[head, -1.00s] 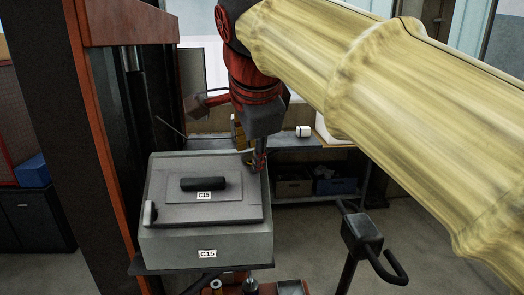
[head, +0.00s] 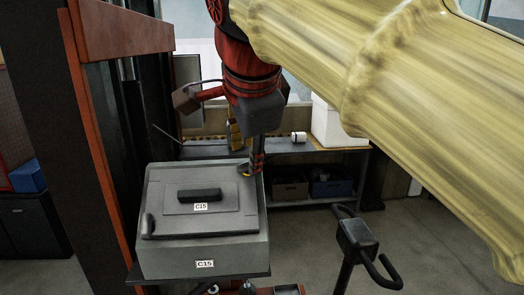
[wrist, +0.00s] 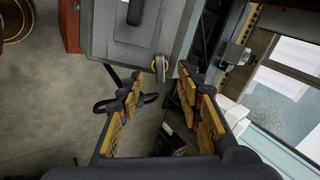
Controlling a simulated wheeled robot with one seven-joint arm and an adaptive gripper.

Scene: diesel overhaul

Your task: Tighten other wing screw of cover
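The grey box (head: 205,248) carries a flat grey cover (head: 225,222) with a black handle (head: 199,195) and C15 labels. One dark wing screw (head: 148,223) stands at the cover's front left corner. The other wing screw, with yellow on it, is at the back right corner (head: 243,171); it also shows in the wrist view (wrist: 160,68). My gripper (head: 257,165) points down at that back right corner. In the wrist view my gripper (wrist: 160,75) is open, with a finger on each side of this wing screw. I cannot tell whether either finger touches it.
A workbench (head: 320,149) with bins on its lower shelf stands behind the box. A black stand with a handle (head: 361,240) is at the right front. An orange and dark frame (head: 100,160) rises close on the left. Floor is open at the right.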

